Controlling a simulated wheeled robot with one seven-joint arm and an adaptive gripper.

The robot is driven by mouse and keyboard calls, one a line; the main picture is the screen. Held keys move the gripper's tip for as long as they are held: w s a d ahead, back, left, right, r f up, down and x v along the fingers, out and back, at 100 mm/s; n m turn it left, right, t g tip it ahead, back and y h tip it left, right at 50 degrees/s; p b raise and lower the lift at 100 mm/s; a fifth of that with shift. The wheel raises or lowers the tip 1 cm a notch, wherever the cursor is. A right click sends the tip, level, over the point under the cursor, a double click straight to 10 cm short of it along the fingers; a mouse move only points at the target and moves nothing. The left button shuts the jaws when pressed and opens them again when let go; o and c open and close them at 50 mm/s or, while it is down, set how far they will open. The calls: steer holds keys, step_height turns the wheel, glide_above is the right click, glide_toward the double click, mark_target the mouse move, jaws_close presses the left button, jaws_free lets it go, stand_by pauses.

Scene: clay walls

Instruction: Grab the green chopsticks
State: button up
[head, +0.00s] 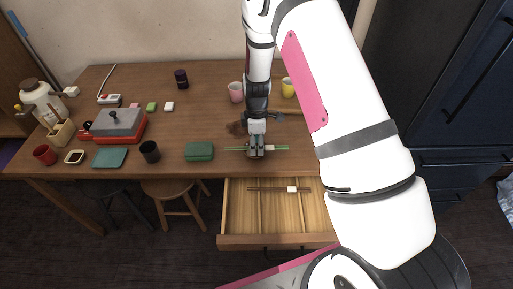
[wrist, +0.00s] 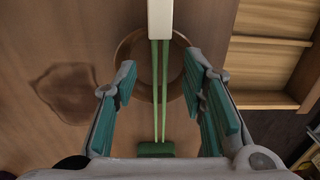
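The green chopsticks (wrist: 160,92) lie lengthwise between the fingers of my gripper (wrist: 161,75) in the wrist view, with clear gaps on both sides. A pale block or sleeve (wrist: 160,18) covers their upper end there. My gripper is open, with teal pads on its fingers. In the head view my gripper (head: 256,153) is over the middle of the chopsticks (head: 276,148), near the table's front edge. It hides their middle part there. I cannot tell whether the fingers touch the table.
A green box (head: 199,151) is left of the chopsticks. An open drawer (head: 240,217) juts out below the table edge. A round brown dish or mat (wrist: 124,52) lies under the chopsticks. A pink cup (head: 236,92) and a yellow cup (head: 287,88) stand behind.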

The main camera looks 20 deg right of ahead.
steer(key=c, duration=0.9)
steer(key=shift+r, duration=0.1)
